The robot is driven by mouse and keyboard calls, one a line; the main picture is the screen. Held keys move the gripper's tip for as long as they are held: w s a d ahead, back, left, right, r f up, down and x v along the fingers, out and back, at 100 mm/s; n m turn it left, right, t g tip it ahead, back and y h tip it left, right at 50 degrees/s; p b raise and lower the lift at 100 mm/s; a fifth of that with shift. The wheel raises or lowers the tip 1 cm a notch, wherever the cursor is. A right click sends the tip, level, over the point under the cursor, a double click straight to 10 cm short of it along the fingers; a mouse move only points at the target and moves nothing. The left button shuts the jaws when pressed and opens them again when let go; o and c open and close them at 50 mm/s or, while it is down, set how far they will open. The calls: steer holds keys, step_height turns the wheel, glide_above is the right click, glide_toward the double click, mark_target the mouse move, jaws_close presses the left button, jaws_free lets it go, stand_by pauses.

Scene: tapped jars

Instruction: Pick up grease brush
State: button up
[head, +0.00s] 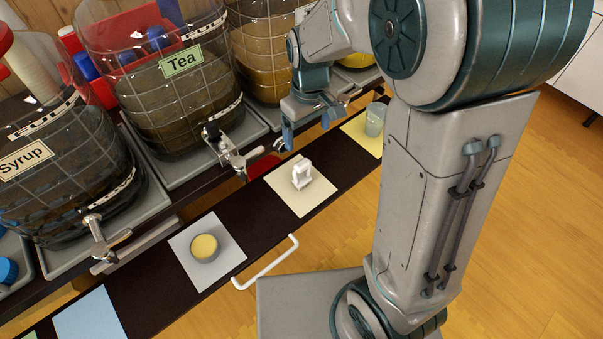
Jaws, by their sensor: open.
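A small white object (301,173) with an upright, block-like shape sits on a cream square mat (317,196) on the dark shelf. It may be the grease brush, but I cannot tell for sure at this size; nothing else in view looks clearly like a brush. My gripper (306,127) has blue fingertips spread apart with nothing visible between them. It is above and behind the white object in the picture, apart from it, in front of the jars. My arm covers part of the right side.
A round yellow-topped item (204,247) sits on a grey mat (232,263). A grey cup (375,120) stands on a yellow mat (360,136). Tapped jars of Tea (165,105) and Syrup (60,190) stand behind, their taps jutting forward. A white handle (268,265) sticks out in front.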

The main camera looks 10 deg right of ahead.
mark_target(303, 163)
steer(key=f+b, duration=0.1)
steer(key=f, duration=0.4)
steer(key=f+b, duration=0.1)
steer(key=f, duration=0.4)
steer(key=w+a+f+b, duration=0.1)
steer(key=f, duration=0.4)
steer(key=shift+f, duration=0.4)
steer(key=c, duration=1.1)
steer(key=shift+r, duration=0.1)
